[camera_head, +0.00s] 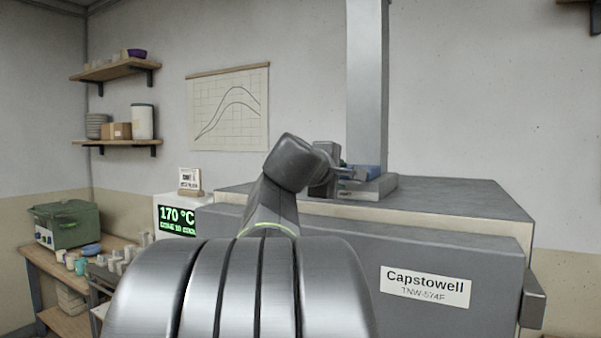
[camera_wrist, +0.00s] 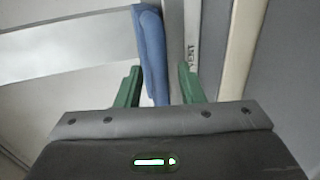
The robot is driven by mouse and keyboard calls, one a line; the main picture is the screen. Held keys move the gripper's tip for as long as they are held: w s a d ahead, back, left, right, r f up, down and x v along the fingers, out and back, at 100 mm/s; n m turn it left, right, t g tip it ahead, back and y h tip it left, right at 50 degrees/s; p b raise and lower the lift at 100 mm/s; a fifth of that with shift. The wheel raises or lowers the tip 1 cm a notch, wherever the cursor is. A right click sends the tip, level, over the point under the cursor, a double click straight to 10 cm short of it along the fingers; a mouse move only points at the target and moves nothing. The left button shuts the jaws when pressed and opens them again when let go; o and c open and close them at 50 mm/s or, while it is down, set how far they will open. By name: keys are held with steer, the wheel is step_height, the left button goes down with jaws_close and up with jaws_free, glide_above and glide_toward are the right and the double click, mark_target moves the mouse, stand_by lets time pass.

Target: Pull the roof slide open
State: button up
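In the wrist view the blue handle (camera_wrist: 152,45) runs down between the two green fingers of my gripper (camera_wrist: 160,72). The fingers stand apart, one on each side of it, with a visible gap at the right finger. I cannot tell how deep the handle sits between them. My gripper (camera_head: 345,174) is seen side-on in the head view, close to the handle and partly hidden by my arm.
A metal flue (camera_head: 367,90) rises from the collar (camera_head: 372,188) on the kiln roof. A display (camera_head: 178,219) reads 170 °C. A bench with a green box (camera_head: 65,225) and small pots stands at left. The roof's right side is clear.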

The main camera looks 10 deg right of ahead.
steer(key=shift+w+d+f, duration=0.1)
steer(key=shift+w+d, duration=0.25)
steer(key=shift+w, duration=0.15)
jaws_close()
steer(key=v, duration=0.2)
steer(key=b+v, duration=0.1)
steer(key=f+b+v, duration=0.1)
steer(key=v, duration=0.1)
steer(key=shift+s+a, duration=0.25)
steer(key=shift+s, duration=0.1)
jaws_free()
